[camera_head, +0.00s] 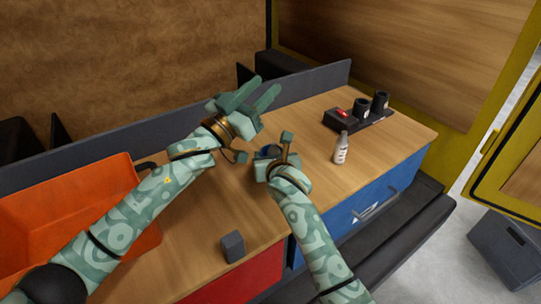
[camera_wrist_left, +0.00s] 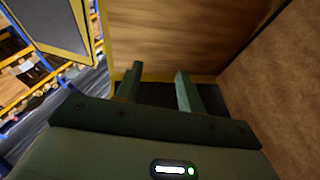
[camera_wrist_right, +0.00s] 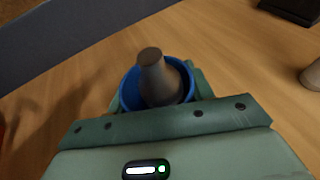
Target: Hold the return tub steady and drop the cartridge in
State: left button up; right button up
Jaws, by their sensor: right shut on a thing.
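The small round blue tub (camera_wrist_right: 126,90) is between the fingers of my right gripper (camera_wrist_right: 158,95) in the right wrist view, and this gripper is shut on it. In the head view the tub (camera_head: 268,152) is partly hidden by my right gripper (camera_head: 270,158). A grey, bottle-shaped cartridge (camera_wrist_right: 158,78) with a narrower neck shows within the tub's rim; how deep it sits I cannot tell. My left gripper (camera_head: 254,97) is raised above the back of the counter. Its fingers are apart with nothing between them, also in the left wrist view (camera_wrist_left: 157,82).
A white bottle (camera_head: 341,149) stands right of my right gripper. A black rack (camera_head: 345,122) with dark cups stands behind it. A dark grey block (camera_head: 232,247) sits near the counter's front edge. A large orange bin (camera_head: 100,172) is at left. The wooden counter (camera_head: 395,145) has bare room at right.

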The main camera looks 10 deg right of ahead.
pick_arm(q)
jog(key=shift+r, duration=0.55)
pick_arm(e)
jog(key=o, duration=1.2)
